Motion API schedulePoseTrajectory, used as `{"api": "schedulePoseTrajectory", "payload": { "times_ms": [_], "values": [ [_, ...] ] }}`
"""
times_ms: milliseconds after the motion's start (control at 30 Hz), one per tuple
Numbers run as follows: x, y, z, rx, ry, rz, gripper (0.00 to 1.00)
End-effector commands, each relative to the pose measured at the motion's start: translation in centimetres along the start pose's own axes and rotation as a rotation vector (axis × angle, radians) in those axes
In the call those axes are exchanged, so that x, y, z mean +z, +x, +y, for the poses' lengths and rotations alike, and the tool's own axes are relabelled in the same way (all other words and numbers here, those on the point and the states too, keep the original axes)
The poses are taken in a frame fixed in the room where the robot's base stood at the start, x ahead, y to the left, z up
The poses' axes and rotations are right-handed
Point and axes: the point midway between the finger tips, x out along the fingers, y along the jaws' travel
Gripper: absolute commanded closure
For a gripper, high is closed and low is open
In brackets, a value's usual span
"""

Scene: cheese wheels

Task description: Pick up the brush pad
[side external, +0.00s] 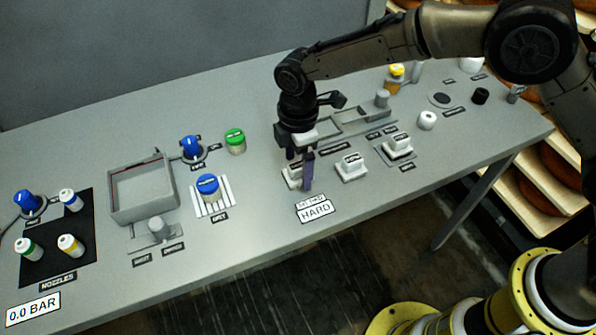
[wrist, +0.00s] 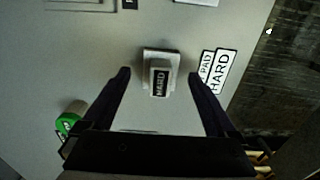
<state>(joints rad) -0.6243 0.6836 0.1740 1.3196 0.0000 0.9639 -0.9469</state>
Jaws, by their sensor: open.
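Three similar white pads with raised grips stand in a row along the table's front right half. The left pad (side external: 291,178) is partly hidden by my gripper (side external: 300,172). My gripper (wrist: 159,75) is open, with one finger on each side of that pad's grip and a gap on both sides. The middle pad (side external: 351,168) and the right pad (side external: 397,147) stand apart from my gripper. Their labels are too small to read, so I cannot tell which is a brush pad.
A sign reading HARD (side external: 315,210) lies near the front edge. A grey open box (side external: 142,190), a blue-capped jar (side external: 208,187) and a green-capped jar (side external: 235,141) stand to the left. A shallow grey tray (side external: 350,125) lies behind the pads. Bare table lies between the jars and pads.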

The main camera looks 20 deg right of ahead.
Motion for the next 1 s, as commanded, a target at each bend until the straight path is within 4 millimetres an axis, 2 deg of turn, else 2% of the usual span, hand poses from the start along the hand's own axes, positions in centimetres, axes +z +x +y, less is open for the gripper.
{"api": "schedulePoseTrajectory", "payload": {
  "times_ms": [100, 333, 833, 1000],
  "values": [
    [0.0, 0.79, -0.05, -0.001, 0.0, -0.001, 0.07],
    [-0.02, 0.82, -0.04, 0.0, 0.0, 0.0, 0.09],
    [-0.02, 0.77, -0.04, 0.0, 0.0, 0.0, 0.99],
    [-0.03, 0.74, -0.02, 0.0, 0.0, 0.0, 0.99]
  ]
}}
